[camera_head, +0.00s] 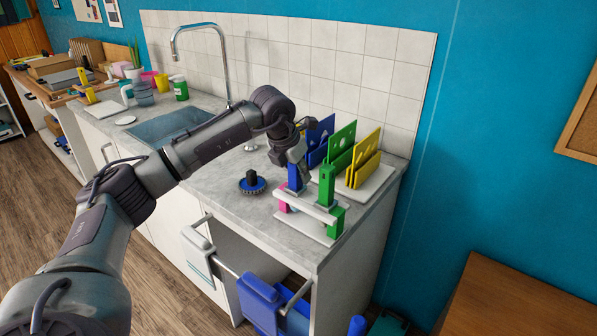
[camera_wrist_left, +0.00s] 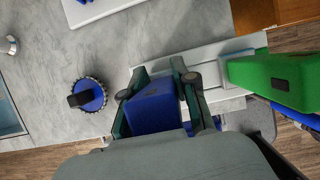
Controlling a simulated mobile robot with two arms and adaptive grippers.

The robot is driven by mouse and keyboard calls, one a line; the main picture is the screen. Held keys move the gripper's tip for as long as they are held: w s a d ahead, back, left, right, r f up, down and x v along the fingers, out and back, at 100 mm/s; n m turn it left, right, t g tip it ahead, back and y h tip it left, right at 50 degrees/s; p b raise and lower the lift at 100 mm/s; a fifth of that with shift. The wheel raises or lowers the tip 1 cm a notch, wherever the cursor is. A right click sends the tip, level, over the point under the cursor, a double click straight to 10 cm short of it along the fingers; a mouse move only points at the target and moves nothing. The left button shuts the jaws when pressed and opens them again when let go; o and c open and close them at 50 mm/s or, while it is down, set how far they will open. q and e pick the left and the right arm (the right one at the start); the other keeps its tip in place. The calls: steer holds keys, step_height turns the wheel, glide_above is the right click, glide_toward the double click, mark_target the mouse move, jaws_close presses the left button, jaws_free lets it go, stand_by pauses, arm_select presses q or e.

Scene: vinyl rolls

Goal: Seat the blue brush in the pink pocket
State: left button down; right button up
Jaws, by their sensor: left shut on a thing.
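My left gripper (camera_head: 293,160) is shut on the blue brush (camera_head: 294,179), whose blocky blue handle fills the space between the fingers in the left wrist view (camera_wrist_left: 155,108). The brush stands about upright over the left end of a white rack (camera_head: 312,206). The pink pocket (camera_head: 283,202) shows as a small pink patch at that end, just below and left of the brush. The brush's lower end is hidden, so I cannot tell whether it is inside the pocket. My right gripper is not in view.
A green brush (camera_head: 327,184) stands at the rack's right end, close to my left gripper. A round blue scrubber (camera_head: 252,184) with a black knob lies left on the counter. Blue, green and yellow boards (camera_head: 340,150) stand behind. A sink (camera_head: 172,127) is farther left.

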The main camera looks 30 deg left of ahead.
arm_select(q)
steer(key=shift+f, duration=0.15)
stand_by(0.3)
steer(key=shift+c, duration=1.2)
jaws_free()
steer(key=p+v, duration=0.4)
steer(key=v, duration=0.5)
steer(key=shift+p, duration=0.3)
steer(key=shift+s, duration=0.1)
stand_by(0.5)
